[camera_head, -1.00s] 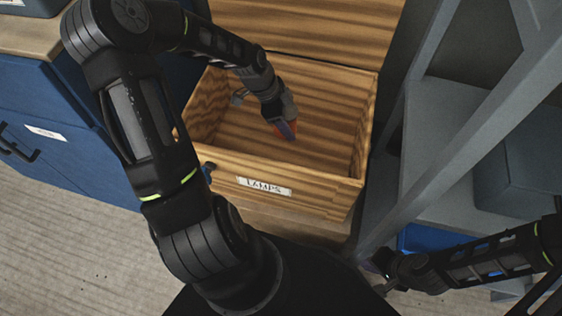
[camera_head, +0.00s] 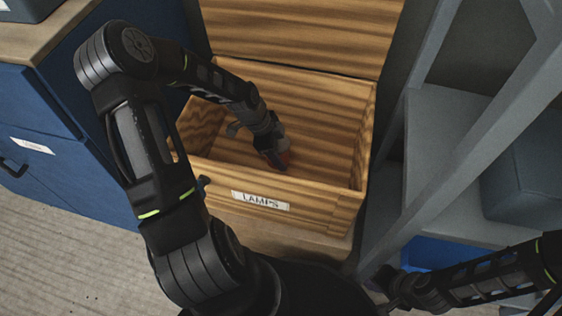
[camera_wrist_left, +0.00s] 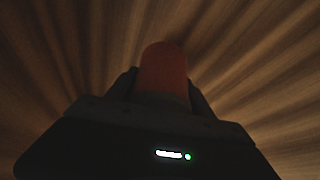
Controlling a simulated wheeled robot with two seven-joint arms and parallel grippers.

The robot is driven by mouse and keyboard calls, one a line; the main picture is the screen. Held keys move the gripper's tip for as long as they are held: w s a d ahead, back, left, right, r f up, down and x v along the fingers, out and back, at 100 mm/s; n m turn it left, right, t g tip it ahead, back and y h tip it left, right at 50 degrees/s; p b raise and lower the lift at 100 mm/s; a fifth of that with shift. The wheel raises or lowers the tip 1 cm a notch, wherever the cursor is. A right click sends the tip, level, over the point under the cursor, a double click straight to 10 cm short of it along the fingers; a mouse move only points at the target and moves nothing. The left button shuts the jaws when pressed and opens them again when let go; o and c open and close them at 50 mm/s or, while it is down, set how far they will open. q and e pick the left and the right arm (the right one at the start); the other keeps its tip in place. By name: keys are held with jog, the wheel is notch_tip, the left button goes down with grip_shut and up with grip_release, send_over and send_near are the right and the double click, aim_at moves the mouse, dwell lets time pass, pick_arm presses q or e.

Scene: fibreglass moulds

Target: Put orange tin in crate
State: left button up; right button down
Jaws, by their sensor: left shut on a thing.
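The orange tin (camera_head: 284,157) shows as a small reddish patch at the tip of my left gripper (camera_head: 277,160). In the left wrist view the tin (camera_wrist_left: 163,72) sits between the two fingers of my left gripper (camera_wrist_left: 163,92), which is shut on it. The gripper and tin are inside the open wooden crate (camera_head: 215,179), which has a "LAMPS" label on its front. I cannot tell whether the tin touches the crate floor. My right gripper (camera_head: 388,282) is at the lower right, outside the crate; its fingers are too dark and small to read.
The crate's raised lid (camera_head: 300,35) stands behind it. A blue cabinet (camera_head: 60,165) is on the left. A grey shelf rack (camera_head: 430,140) with a slanted post stands close on the right, with a grey box (camera_head: 525,175) and a blue bin (camera_head: 440,253) on it.

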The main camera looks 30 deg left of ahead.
pick_arm(q)
jog(key=shift+f+b, duration=0.65)
jog(key=shift+f, duration=1.15)
jog(key=shift+f, duration=0.1)
jog(key=shift+f, duration=0.15)
jog(key=o, duration=1.6)
jog(key=shift+r, duration=0.45)
jog(key=p+v, duration=0.4)
jog(key=v, duration=0.7)
jog(key=shift+r, duration=0.25)
